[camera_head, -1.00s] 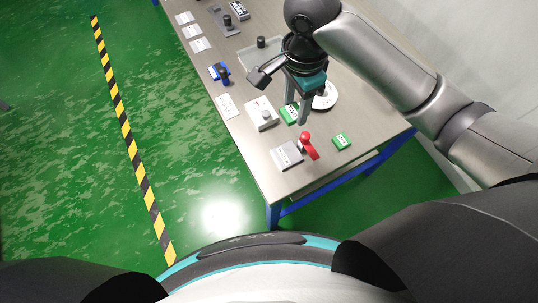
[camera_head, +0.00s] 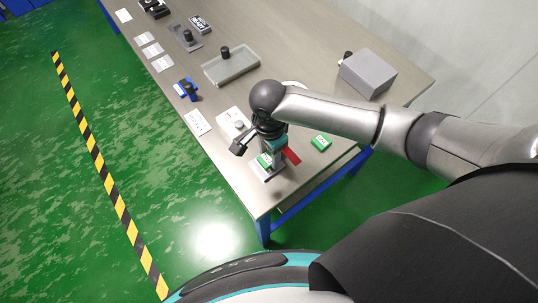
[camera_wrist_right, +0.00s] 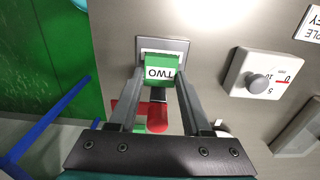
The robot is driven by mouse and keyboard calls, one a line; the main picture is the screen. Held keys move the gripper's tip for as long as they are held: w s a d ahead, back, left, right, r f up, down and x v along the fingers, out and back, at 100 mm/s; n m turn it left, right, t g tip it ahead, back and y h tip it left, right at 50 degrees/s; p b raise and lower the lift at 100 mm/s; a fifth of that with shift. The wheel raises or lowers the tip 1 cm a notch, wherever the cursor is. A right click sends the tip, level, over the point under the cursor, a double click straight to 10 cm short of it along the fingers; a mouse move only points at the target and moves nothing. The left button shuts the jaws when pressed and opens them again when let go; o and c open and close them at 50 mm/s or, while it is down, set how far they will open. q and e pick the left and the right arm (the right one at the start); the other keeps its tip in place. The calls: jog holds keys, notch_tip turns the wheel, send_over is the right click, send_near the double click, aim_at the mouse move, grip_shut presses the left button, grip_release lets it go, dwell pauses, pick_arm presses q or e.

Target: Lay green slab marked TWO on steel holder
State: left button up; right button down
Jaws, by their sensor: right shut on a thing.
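My right gripper (camera_head: 267,163) is shut on the green slab marked TWO. In the right wrist view the slab (camera_wrist_right: 160,72) sits between the fingertips, its label upside down. The steel holder (camera_wrist_right: 181,46) is a grey square plate just beyond and under the slab, with a pale patch partly covered by it. I cannot tell whether slab and holder touch. My left gripper is not in view.
A red part (camera_head: 291,155) stands close beside the holder. Another green slab (camera_head: 321,142) lies near the table's corner. A white box with a grey knob (camera_head: 234,123) is near the gripper. A grey block (camera_head: 367,74) and a clear tray (camera_head: 231,66) stand farther back.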

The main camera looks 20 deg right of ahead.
aim_at(269, 157)
jog(key=shift+f, duration=0.55)
jog(key=shift+c, duration=1.7)
grip_release()
jog(key=shift+f, duration=0.1)
notch_tip(269, 157, up, 12)
jog(key=p, duration=0.3)
jog(key=shift+r, duration=0.2)
